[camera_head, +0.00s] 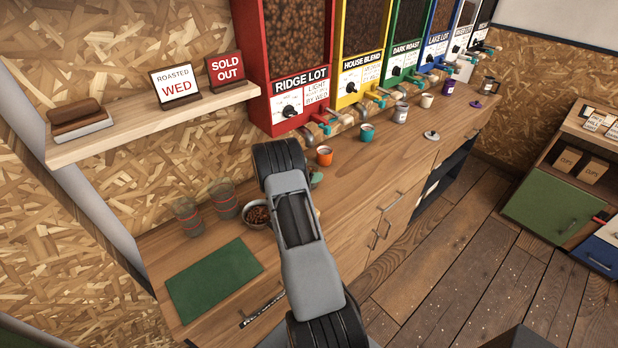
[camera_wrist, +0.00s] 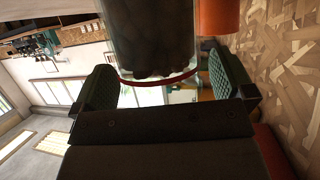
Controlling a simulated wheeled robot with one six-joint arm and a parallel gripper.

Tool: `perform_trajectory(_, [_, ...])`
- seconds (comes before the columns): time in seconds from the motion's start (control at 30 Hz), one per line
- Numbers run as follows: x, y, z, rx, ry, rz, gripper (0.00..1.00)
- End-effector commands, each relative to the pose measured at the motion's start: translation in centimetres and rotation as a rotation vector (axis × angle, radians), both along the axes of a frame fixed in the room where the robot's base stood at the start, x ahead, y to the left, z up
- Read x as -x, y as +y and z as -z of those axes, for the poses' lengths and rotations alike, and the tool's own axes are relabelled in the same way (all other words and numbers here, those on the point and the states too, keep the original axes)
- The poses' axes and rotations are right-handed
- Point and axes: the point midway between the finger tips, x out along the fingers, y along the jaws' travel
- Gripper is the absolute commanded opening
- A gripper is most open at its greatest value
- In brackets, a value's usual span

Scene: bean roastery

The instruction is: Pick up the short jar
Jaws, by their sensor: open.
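My gripper (camera_wrist: 165,82) is open in the wrist view, with one ribbed green finger pad on each side. A glass jar (camera_wrist: 150,38) of dark contents, with a red band at its lower visible edge, stands ahead in the gap between the fingers. Its upper part is cut off by the picture's top edge. I cannot tell if either finger touches it. In the head view my arm hides the gripper and this jar. Two glass jars with red bands, a left one (camera_head: 187,217) and a right one (camera_head: 223,201), stand at the counter's left.
A bowl of beans (camera_head: 257,217) and a green mat (camera_head: 214,279) lie left of my arm. An orange cup (camera_head: 324,156) stands just right of it. An orange thing (camera_wrist: 217,16) is close by the jar in the wrist view. A teal cup (camera_head: 367,132) stands farther along the counter.

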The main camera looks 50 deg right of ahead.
Motion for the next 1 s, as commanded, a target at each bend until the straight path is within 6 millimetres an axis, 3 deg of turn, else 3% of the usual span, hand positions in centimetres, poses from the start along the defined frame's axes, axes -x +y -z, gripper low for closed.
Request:
perform_trajectory(0.23, [0.03, -0.11, 0.07, 0.000, -0.001, 0.000, 0.99])
perform_trajectory(0.8, [0.03, -0.09, 0.04, 0.000, -0.001, 0.000, 0.44])
perform_trajectory(0.87, [0.01, -0.10, -0.03, 0.001, -0.002, 0.001, 0.40])
perform_trajectory(1.0, [0.01, -0.11, -0.04, 0.001, -0.002, 0.001, 0.39])
